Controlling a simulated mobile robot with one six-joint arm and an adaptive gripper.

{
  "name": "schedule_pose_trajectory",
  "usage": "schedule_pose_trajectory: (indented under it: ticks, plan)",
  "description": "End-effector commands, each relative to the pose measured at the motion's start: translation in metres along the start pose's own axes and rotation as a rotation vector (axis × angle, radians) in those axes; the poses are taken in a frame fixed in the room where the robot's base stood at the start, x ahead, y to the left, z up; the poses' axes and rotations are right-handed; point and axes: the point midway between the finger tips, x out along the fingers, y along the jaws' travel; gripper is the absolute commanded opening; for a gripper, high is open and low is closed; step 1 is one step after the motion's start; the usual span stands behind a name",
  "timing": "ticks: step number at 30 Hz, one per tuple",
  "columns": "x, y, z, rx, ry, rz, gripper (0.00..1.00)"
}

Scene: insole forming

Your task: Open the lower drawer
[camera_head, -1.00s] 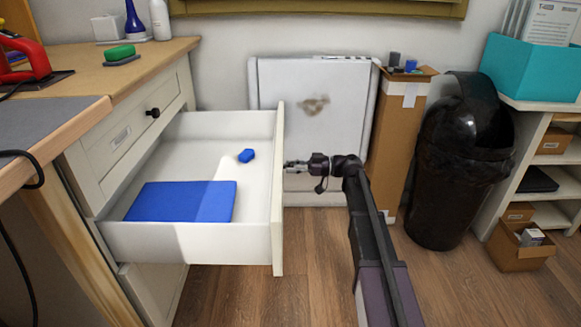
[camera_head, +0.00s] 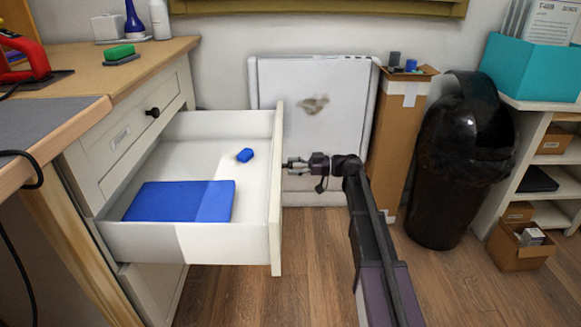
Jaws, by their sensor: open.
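The lower drawer (camera_head: 185,241) is pulled far out of the cabinet below the closed upper drawer (camera_head: 124,141).
A cardboard box (camera_head: 395,150) and a black bin (camera_head: 455,170) stand right of my arm. A white panel (camera_head: 325,100) leans on the back wall. A small open carton (camera_head: 515,250) sits by the shelf. The wooden floor (camera_head: 280,295) in front of the drawer is clear.

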Motion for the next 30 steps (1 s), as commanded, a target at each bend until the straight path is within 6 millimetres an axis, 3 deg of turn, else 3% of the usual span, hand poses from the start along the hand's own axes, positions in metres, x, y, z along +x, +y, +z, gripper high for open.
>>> schedule_pose_trajectory:
  ticks: [5,21,30]
  plan:
    - [-0.016,0.000,0.000,0.000,0.000,0.001,0.80]
    - [-0.096,0.001,0.000,0.000,0.000,0.000,0.80]
    - [-0.114,0.000,0.000,0.000,0.000,-0.002,0.80]
